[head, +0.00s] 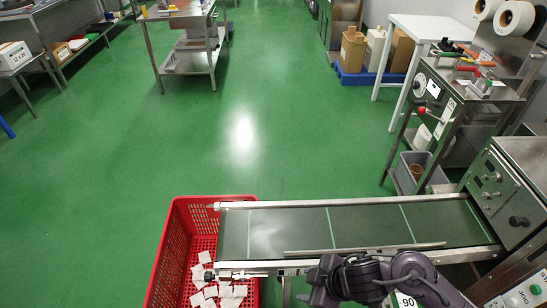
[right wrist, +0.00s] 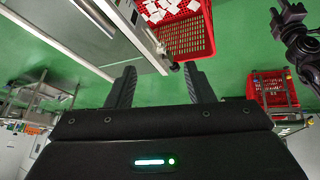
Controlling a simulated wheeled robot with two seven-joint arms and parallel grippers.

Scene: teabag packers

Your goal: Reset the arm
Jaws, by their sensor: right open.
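My right arm comes in at the bottom right of the head view, and its dark gripper (head: 322,284) is low in front of the conveyor's near edge. In the right wrist view the two dark fingers of the right gripper (right wrist: 161,86) stand wide apart with nothing between them. A dark jointed arm part shows at the upper right of the right wrist view, probably mine.
A conveyor (head: 369,226) with a green belt runs to a steel machine (head: 515,190) at right. A red crate (head: 172,240) with several white teabags (head: 200,273) stands at its left end. A second red crate (right wrist: 268,88) shows in the wrist view.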

